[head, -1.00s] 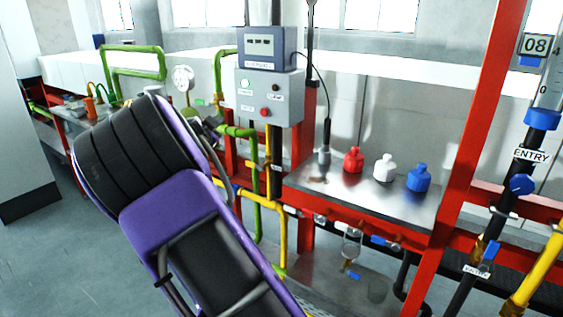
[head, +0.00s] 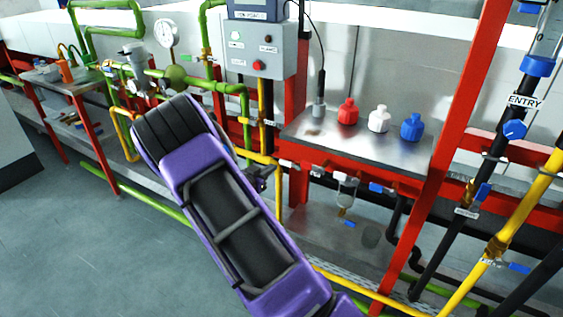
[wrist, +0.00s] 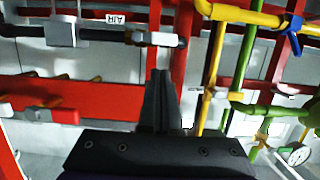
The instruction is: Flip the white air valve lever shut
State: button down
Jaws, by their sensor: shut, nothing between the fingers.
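In the wrist view a small white lever (wrist: 163,39) lies along a dark horizontal pipe (wrist: 105,36), close to a white AIR label (wrist: 115,18) that appears upside down. My gripper (wrist: 160,75) is shut and empty. Its dark fingertips point towards the lever from below in that picture, and seem apart from it; the exact gap cannot be told. In the head view my gripper (head: 262,178) is small and partly hidden by my purple arm, left of the red bench frame. I cannot pick out the lever for certain there.
Yellow pipes (wrist: 240,14) and green pipes (wrist: 265,108) run close to the right of my gripper in the wrist view. A red beam (wrist: 70,100) is on the left. Red, white and blue bottles stand on the steel bench (head: 345,150). Open floor (head: 90,250) lies at left.

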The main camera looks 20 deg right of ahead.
aim_at(290, 165)
jog(key=x, duration=1)
